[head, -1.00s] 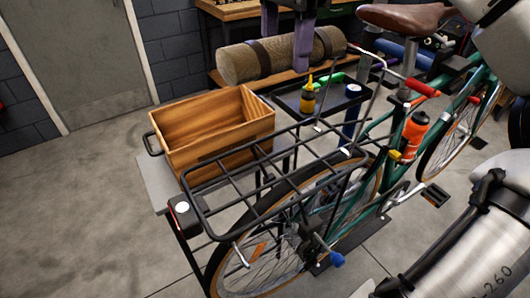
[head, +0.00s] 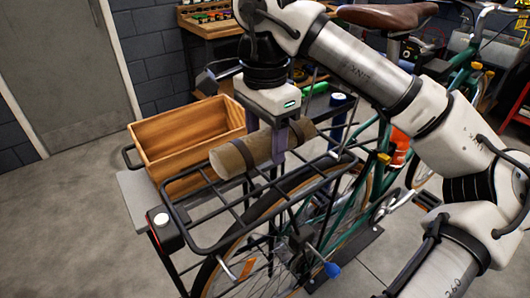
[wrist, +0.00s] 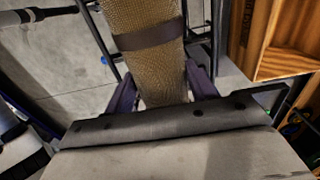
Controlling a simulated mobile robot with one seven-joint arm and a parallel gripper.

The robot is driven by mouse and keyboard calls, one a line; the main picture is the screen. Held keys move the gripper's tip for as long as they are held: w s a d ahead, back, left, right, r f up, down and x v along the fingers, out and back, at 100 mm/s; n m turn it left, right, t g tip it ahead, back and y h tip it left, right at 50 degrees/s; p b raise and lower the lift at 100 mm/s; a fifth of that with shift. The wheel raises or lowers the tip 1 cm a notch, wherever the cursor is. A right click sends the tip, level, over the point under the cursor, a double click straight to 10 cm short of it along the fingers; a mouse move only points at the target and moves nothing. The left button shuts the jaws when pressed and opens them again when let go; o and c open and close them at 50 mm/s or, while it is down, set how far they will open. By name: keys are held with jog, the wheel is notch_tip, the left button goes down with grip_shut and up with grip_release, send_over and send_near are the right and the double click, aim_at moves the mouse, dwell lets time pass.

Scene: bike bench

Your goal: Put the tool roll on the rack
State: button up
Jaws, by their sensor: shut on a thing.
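The tool roll (head: 238,157) is a tan-brown cylinder with dark straps. It shows close up in the wrist view (wrist: 150,70), between the two purple fingers. My gripper (head: 280,150) points down and is shut on the tool roll near its middle. The black wire rack (head: 215,240) sits over the rear wheel of the green bike. In the head view the roll overlaps the far part of the rack; I cannot tell whether it touches the bars. The near part of the rack is bare.
An open wooden box (head: 165,140) stands on a grey stand (head: 135,200) left of the rack. A red-and-black rear light (head: 163,228) is at the rack's near end. A dark tray with a green-handled item (head: 315,88) lies behind. Floor at left is clear.

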aim_at(265, 154)
jog(key=shift+f, duration=1.75)
jog(key=shift+f, duration=0.15)
jog(key=o, duration=1.2)
notch_tip(265, 154, up, 12)
jog(key=shift+r+p, duration=0.15)
jog(key=shift+p, duration=0.15)
